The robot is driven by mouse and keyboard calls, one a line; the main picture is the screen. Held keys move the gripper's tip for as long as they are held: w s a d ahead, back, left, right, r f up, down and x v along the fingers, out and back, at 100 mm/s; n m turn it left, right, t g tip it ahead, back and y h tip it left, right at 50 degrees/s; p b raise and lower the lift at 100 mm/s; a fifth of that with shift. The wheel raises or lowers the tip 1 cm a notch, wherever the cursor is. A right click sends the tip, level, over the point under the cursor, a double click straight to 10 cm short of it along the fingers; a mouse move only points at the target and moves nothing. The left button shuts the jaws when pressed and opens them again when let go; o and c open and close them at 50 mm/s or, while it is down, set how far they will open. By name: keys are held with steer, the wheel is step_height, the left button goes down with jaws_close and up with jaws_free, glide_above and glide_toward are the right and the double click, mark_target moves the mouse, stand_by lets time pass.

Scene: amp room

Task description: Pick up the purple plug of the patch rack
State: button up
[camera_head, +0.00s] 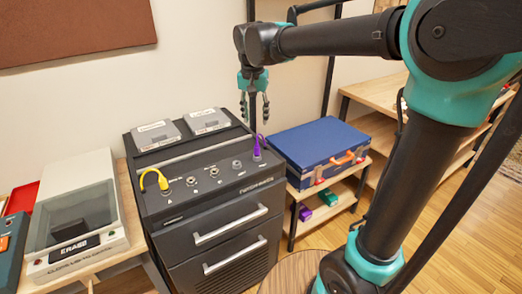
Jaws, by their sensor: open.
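The patch rack (225,182) is a dark cabinet with a sloped panel carrying a row of sockets. The purple plug (257,152) stands at the right end of that row, with a short purple cable curving up from it. A yellow plug (163,183) with its cable is at the left end of the row. My gripper (254,112) hangs pointing down above the back right of the rack, over the purple plug in the picture. Its fingers are apart with nothing between them. Its exact height above the plug is hard to tell.
Two grey boxes (155,134) (208,120) lie on top of the rack. A blue case (318,142) stands on a wooden shelf to the right. An eraser machine (75,218) sits on a table to the left. A round wooden top (290,274) is in front.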

mark_target(257, 144)
steer(key=f, duration=0.4)
steer(key=w+f, duration=0.1)
steer(key=f, duration=0.4)
steer(key=w+f, duration=0.1)
steer(key=f, duration=0.4)
steer(key=shift+w+d+f, duration=0.1)
steer(key=shift+d+f, duration=0.05)
steer(key=shift+f, duration=0.1)
jaws_close()
